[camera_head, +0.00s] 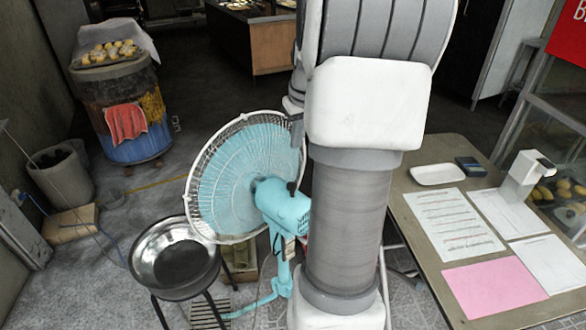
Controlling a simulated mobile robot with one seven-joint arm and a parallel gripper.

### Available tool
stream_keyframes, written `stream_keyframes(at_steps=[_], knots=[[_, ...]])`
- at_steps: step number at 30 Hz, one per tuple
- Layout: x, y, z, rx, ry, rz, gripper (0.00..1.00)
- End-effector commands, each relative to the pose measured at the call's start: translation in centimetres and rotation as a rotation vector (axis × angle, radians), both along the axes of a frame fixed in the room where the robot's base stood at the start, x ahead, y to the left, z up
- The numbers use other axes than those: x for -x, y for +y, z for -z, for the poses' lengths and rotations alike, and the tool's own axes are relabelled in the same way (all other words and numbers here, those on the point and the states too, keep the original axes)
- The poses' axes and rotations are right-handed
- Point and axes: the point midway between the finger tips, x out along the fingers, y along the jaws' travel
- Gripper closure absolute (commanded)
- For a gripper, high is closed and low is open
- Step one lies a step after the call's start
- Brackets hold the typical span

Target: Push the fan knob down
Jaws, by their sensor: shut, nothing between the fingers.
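The light-blue fan (250,180) with a white wire guard stands left of my arm, its round face turned to the left and away. Its knob (291,187) is a small dark piece standing up on top of the blue motor housing (283,206). My gripper (297,140) shows only as a narrow grey part pointing down at the guard's right edge, above the knob with a gap in the picture. It looks shut and holds nothing visible. My arm hides most of the gripper and the right end of the motor housing.
A metal bowl on a black stand (176,258) is left of the fan. A table (430,270) with papers, a white tray and a dispenser is on the right. A barrel (126,115) with food stands at the back left. Floor is clear between barrel and fan.

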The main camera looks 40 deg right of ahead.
Motion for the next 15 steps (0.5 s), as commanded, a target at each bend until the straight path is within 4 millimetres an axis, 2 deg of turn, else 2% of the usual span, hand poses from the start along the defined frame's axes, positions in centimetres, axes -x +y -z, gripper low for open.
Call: stream_keyframes(at_steps=[5,15], knots=[[-0.5,-0.1,2.2,-0.005,0.003,-0.001,1.00],[-2.3,-0.7,9.2,-0.005,0.003,-0.001,1.00]])
